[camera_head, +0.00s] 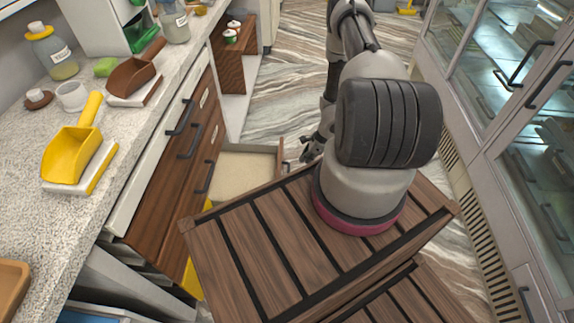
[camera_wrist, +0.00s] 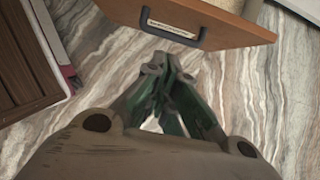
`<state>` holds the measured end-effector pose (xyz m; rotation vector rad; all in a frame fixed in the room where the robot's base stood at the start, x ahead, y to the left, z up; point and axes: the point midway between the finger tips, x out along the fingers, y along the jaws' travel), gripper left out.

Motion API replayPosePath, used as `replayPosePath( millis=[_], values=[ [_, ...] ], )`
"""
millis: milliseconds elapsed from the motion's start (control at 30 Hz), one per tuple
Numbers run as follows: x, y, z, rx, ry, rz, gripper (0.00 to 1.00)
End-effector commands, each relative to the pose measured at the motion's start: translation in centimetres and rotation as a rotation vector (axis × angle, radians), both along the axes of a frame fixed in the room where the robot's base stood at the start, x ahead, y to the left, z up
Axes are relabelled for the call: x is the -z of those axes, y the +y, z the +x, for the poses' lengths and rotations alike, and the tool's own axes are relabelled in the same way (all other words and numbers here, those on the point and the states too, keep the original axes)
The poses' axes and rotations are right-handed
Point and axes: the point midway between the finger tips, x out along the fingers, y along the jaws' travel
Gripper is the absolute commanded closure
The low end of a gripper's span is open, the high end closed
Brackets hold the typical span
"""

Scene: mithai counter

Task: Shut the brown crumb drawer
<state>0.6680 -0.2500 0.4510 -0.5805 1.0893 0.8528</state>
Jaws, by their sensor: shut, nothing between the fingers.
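The brown crumb drawer (camera_head: 281,160) stands pulled out from the counter's brown cabinet, its pale, grainy-looking inside showing from above in the head view. In the wrist view its brown front (camera_wrist: 240,28) crosses the top, with a dark bar handle (camera_wrist: 150,27) and a white label. My gripper (camera_wrist: 168,68) is shut and empty, its fingertips just below the handle in the picture; I cannot tell whether they touch it. In the head view my gripper (camera_head: 310,152) is beside the drawer's front, partly hidden by my arm.
The speckled counter (camera_head: 130,130) on the left bears a yellow scoop (camera_head: 75,150), a brown scoop (camera_head: 135,72) and jars. Other closed drawer fronts (camera_head: 190,140) have dark handles. A glass display case (camera_head: 500,90) stands at right.

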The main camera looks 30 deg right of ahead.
Motion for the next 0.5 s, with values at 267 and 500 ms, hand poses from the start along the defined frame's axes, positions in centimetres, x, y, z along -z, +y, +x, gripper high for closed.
replayPosePath(
  millis=[267, 500],
  values=[
    [3.9, 1.4, 0.8, 0.000, 0.003, 0.002, 1.00],
    [8.7, 3.0, 1.9, -0.003, 0.001, 0.002, 1.00]
  ],
)
